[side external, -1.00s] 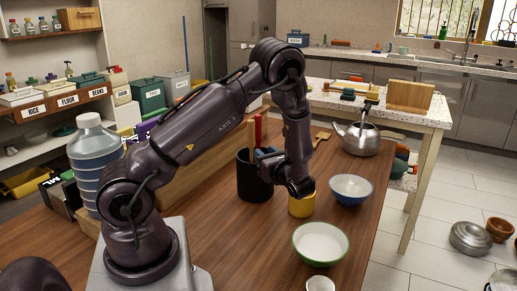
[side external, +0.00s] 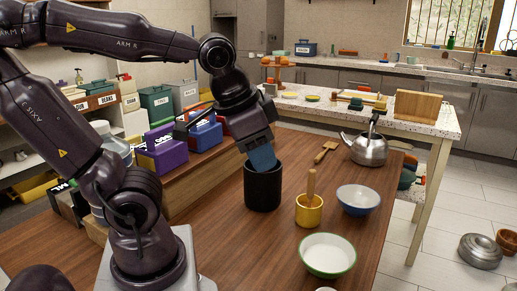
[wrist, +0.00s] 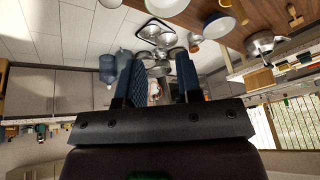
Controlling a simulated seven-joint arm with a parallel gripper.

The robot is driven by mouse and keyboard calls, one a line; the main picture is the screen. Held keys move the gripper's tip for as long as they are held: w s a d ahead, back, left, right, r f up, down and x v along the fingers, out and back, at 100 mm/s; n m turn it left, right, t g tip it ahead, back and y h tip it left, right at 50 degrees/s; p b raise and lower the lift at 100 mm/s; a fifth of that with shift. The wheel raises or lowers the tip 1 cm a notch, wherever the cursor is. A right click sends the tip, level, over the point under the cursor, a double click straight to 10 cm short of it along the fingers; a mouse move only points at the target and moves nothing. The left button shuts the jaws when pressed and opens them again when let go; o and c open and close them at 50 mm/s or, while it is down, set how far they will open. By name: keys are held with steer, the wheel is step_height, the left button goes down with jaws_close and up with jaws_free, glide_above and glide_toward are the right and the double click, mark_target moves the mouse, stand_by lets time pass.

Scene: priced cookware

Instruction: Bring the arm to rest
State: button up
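My gripper (side external: 263,160) has blue fingers and points down and slightly right. In the side view its fingertips overlap the rim of the black canister (side external: 263,190); the depth between them is hard to judge. In the wrist view the two blue fingers (wrist: 161,75) stand apart with a clear gap and nothing held between them. A yellow cup (side external: 309,217) with a wooden handle (side external: 311,186) standing in it is on the wooden table, right of the canister and apart from my gripper.
A blue bowl (side external: 358,199), a white green-rimmed bowl (side external: 327,255) and a wooden spatula (side external: 326,151) are on the table (side external: 240,250). A kettle (side external: 369,149) stands at the far right. Purple (side external: 164,154) and blue boxes are behind. The table's middle front is clear.

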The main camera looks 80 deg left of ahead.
steer(key=shift+s+d+r+t+h, duration=0.2)
steer(key=shift+d+r+t+h, duration=0.1)
steer(key=shift+d, duration=0.15)
steer(key=shift+s+d+r+t+h, duration=0.2)
steer(key=shift+d+r+t, duration=0.1)
steer(key=shift+d, duration=0.15)
